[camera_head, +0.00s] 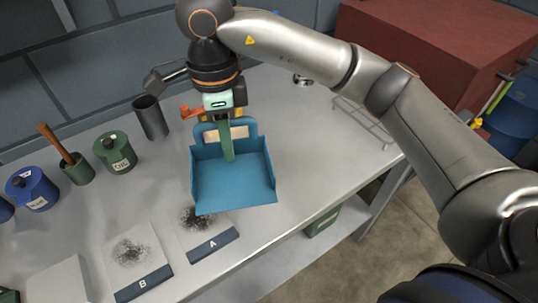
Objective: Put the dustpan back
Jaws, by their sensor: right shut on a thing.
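The blue dustpan (233,185) is in the middle of the view, its open front edge facing the near side of the table. My right gripper (227,130) is above its back and is shut on it at the handle end. The pan hangs over or close to the table; I cannot tell whether it touches. It partly covers the pale plate marked A (208,243) with dark specks on it. My left gripper is not in view.
The grey table (310,165) holds a wire rack (365,122) at right, a dark cup (151,120), green canister (115,152), blue canister (33,187) and speckled plate B (137,258) at left. A red block (430,50) stands behind. The table between pan and rack is clear.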

